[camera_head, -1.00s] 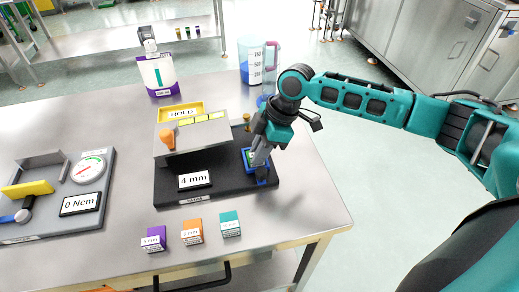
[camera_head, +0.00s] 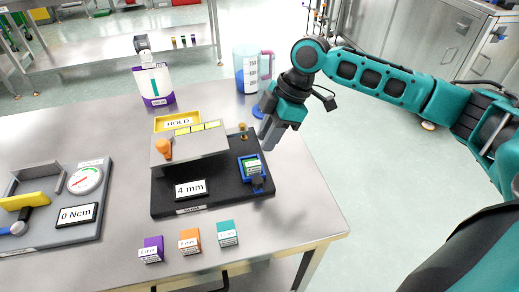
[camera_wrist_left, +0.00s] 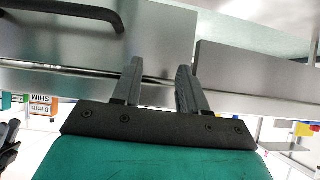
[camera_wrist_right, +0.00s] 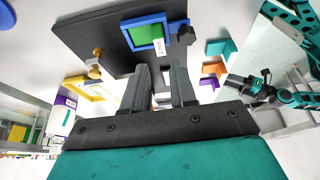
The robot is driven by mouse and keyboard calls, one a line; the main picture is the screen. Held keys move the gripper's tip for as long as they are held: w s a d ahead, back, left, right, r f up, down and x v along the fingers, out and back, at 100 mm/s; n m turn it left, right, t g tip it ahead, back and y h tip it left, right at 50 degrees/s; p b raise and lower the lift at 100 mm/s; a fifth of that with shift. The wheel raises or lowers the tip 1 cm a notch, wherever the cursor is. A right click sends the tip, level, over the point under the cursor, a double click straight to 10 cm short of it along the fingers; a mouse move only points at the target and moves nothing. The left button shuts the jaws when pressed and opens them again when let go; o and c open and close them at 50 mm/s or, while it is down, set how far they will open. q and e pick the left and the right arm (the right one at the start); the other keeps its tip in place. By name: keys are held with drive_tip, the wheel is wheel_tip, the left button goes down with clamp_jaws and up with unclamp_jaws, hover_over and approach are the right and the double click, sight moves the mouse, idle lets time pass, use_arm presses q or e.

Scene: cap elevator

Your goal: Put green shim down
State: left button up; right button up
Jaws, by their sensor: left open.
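A green shim (camera_head: 250,164) appears to lie flat inside a blue frame (camera_head: 241,170) on the right part of the black fixture base. In the right wrist view the green shim (camera_wrist_right: 142,34) shows within the blue frame (camera_wrist_right: 165,47), beside a white label. My right gripper (camera_head: 268,138) is above and behind the frame, clear of it. In its wrist view the right gripper (camera_wrist_right: 160,68) has its fingers apart with nothing held between them. My left gripper (camera_wrist_left: 158,68) is open and empty, showing only in its own wrist view, by the table's front side.
Purple (camera_head: 151,250), orange (camera_head: 189,241) and teal (camera_head: 228,233) labelled boxes stand at the table's front edge. A grey block with an orange knob (camera_head: 164,149) stands left of the frame. A gauge board (camera_head: 60,215) is at left, a measuring jug (camera_head: 246,70) behind.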

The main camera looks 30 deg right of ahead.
drive_tip(key=v, duration=0.4)
idle(0.4)
